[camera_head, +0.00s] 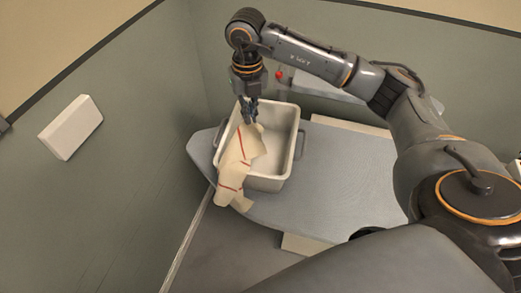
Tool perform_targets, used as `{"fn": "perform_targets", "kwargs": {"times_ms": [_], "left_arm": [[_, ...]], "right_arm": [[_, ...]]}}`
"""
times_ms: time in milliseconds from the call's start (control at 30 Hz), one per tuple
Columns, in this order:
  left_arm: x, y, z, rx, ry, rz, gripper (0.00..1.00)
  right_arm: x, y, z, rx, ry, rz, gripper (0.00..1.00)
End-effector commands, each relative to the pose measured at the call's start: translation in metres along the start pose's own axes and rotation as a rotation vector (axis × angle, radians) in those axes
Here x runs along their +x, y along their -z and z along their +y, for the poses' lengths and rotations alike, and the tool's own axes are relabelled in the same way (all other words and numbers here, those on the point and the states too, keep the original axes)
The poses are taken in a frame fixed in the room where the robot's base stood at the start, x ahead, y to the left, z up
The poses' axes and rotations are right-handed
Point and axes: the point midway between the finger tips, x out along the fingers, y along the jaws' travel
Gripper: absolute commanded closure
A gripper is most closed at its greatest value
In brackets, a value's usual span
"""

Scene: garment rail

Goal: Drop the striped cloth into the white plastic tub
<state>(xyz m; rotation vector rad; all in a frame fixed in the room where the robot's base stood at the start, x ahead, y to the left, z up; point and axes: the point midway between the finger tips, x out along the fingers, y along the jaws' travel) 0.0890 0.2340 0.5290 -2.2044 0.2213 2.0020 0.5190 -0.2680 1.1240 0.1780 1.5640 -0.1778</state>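The striped cloth (232,174) is cream with thin red stripes. Its upper part rises to the gripper over the white plastic tub (292,152); its lower part hangs over the tub's near-left wall, down to the grey surface. My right gripper (249,118) points down above the left side of the tub, its dark fingers close together and shut on the cloth's upper end. The tub is upright, rectangular and open, with grey handles at its sides; the cloth hides its left part. My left gripper is not in view.
The tub stands on a grey board (345,178) with a rounded left end. The board is clear to the right of the tub. A green wall with a white box (70,128) is at the left. A small red knob (279,74) is behind the tub.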

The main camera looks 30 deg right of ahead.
Motion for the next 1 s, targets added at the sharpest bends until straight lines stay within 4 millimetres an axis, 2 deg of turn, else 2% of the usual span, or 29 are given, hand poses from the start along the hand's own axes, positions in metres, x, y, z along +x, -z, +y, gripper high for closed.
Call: {"fn": "perform_targets", "kwargs": {"times_ms": [300, 500, 700, 867, 1000], "left_arm": [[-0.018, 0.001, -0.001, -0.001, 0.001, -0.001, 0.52], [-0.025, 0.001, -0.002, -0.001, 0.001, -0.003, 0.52], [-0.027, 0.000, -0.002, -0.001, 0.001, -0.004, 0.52], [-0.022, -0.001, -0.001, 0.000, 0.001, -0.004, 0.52], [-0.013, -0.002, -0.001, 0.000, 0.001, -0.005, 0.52]], "right_arm": [[0.018, -0.014, -0.029, 0.705, 0.002, 0.002, 1.00], [0.028, -0.019, -0.045, 1.072, 0.002, 0.001, 1.00], [0.034, -0.022, -0.052, 1.241, 0.000, -0.001, 1.00], [0.041, -0.022, -0.053, 1.263, 0.000, -0.001, 1.00], [0.054, -0.022, -0.053, 1.261, 0.001, -0.001, 1.00]]}}
